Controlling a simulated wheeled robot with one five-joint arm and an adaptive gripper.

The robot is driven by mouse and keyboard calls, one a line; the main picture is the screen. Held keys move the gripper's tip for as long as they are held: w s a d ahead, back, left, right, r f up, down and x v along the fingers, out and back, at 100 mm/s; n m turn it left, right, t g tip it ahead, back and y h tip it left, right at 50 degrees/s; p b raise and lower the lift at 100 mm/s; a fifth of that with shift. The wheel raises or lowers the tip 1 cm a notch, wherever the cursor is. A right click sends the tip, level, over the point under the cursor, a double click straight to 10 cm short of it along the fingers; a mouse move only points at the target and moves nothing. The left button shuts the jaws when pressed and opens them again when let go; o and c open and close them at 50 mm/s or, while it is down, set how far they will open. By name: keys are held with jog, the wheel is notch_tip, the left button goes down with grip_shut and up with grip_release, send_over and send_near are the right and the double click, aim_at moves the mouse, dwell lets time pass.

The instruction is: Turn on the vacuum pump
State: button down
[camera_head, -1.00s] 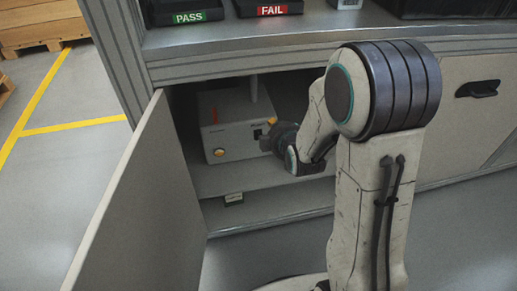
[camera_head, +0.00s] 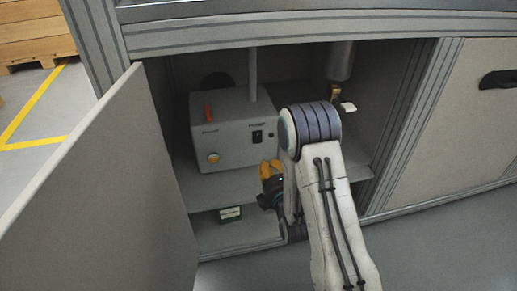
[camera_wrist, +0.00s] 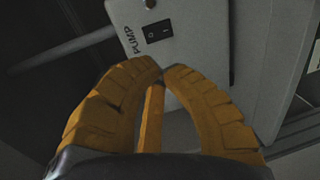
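The vacuum pump (camera_head: 225,150) is a light grey box on the cabinet's upper shelf, with an orange-red strip on top and a yellow round knob at lower left. Its black rocker switch (camera_head: 257,137) is on the right of the front face, below a PUMP label. In the wrist view the switch (camera_wrist: 158,31) shows O and I marks; which side is pressed I cannot tell. My gripper (camera_head: 270,168) is in front of and below the switch, apart from it. Its yellow fingers (camera_wrist: 164,70) are drawn together at the tips, with nothing seen between them.
The cabinet door (camera_head: 95,185) stands open on the left. A small green-and-white labelled item (camera_head: 230,214) lies on the lower shelf. A grey cylinder (camera_head: 341,60) with a brass fitting hangs at right. A closed panel (camera_head: 465,125) lies further right.

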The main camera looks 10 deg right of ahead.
aim_at(258, 140)
jog(key=shift+f, duration=0.35)
jog(key=w+b, duration=0.1)
jog(key=w, duration=0.3)
jog(key=w+f+b, duration=0.1)
jog(key=w, duration=0.4)
jog(key=w+b, duration=0.1)
jog(key=w, duration=0.3)
jog(key=shift+w+f+b, duration=0.35)
jog(key=shift+w+b, duration=0.05)
jog(key=shift+w, duration=0.1)
